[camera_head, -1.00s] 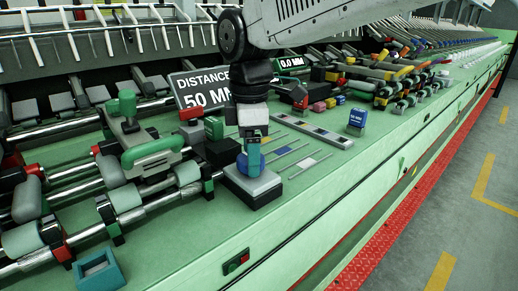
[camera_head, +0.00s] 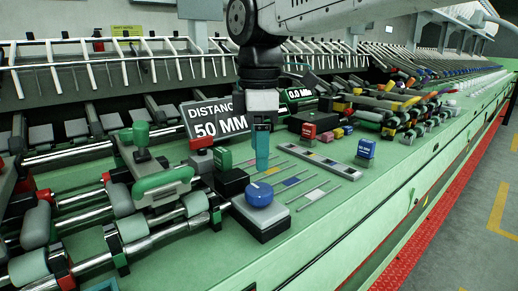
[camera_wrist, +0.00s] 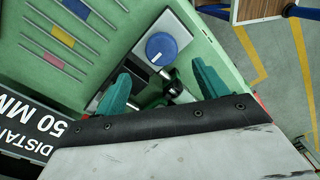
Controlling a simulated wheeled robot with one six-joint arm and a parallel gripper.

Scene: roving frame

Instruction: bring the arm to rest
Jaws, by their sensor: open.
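My gripper (camera_head: 262,150) hangs with its teal fingers pointing down, above and apart from a round blue knob (camera_head: 260,194). The knob sits on a grey block on the green bench and has a white pointer line on its top. In the wrist view my gripper (camera_wrist: 164,86) has its two teal fingers spread wide with nothing held between them. The blue knob (camera_wrist: 161,47) shows there beyond the fingertips. My arm reaches in from the upper right in the head view.
A "DISTANCE 50 MM" sign (camera_head: 215,119) stands just left of my gripper. A green-handled roller assembly (camera_head: 160,182) lies further left. Rods with coloured blocks (camera_head: 290,181) and a blue block (camera_head: 365,151) are to the right. The grey floor (camera_head: 485,215) is open.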

